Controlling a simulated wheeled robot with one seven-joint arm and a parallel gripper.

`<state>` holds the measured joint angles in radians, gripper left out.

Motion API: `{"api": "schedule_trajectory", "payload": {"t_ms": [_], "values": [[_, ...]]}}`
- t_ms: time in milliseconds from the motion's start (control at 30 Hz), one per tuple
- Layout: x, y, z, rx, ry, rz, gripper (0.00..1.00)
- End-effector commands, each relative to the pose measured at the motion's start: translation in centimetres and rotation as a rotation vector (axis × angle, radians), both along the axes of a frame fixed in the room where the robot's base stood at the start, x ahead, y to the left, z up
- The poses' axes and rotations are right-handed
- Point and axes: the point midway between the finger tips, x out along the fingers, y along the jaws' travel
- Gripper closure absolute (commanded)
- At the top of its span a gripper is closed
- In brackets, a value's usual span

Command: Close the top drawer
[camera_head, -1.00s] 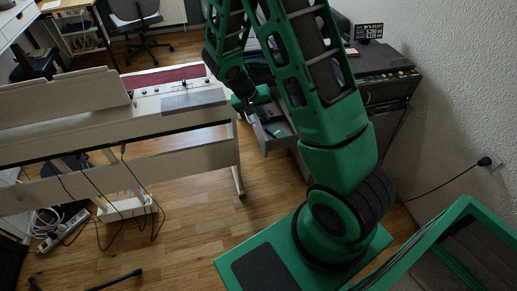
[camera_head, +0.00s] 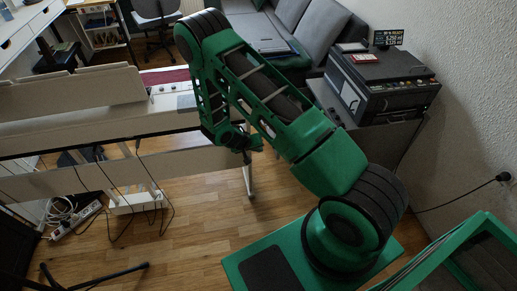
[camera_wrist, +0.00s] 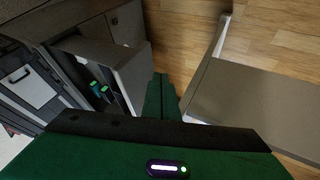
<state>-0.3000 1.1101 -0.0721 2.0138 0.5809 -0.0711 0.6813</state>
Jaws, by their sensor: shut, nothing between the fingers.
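The open top drawer (camera_wrist: 130,78) shows in the wrist view as a grey box pulled out from a dark cabinet (camera_wrist: 92,28). Small green-topped items (camera_wrist: 98,88) lie inside it. My gripper (camera_wrist: 160,82) is shut and empty, pointing down just to the right of the drawer's front panel. I cannot tell whether it touches the panel. In the head view my gripper (camera_head: 250,146) hangs near the end of the piano. The drawer is hidden behind my arm there, while the side of the cabinet (camera_head: 388,150) shows below the printer.
A black printer (camera_head: 385,88) stands on the cabinet. The white digital piano (camera_head: 80,125) fills the left, and its grey end surface (camera_wrist: 255,110) is close right of my gripper. Cables and a power strip (camera_head: 75,222) lie on the floor. Wooden floor (camera_head: 205,220) is clear between.

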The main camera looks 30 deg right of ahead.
Motion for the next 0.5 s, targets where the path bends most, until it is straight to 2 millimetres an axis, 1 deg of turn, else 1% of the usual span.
{"api": "schedule_trajectory", "payload": {"t_ms": [33, 333, 367, 400, 500], "values": [[0.1, -0.6, -0.9, -0.001, 0.002, -0.003, 1.00], [1.4, -3.7, -5.3, 0.000, 0.002, -0.003, 1.00], [1.5, -4.0, -5.7, -0.001, 0.002, -0.003, 1.00], [1.3, -4.7, -5.3, 0.000, 0.001, -0.003, 1.00], [0.9, -6.0, -5.3, 0.000, 0.001, -0.003, 1.00]]}}
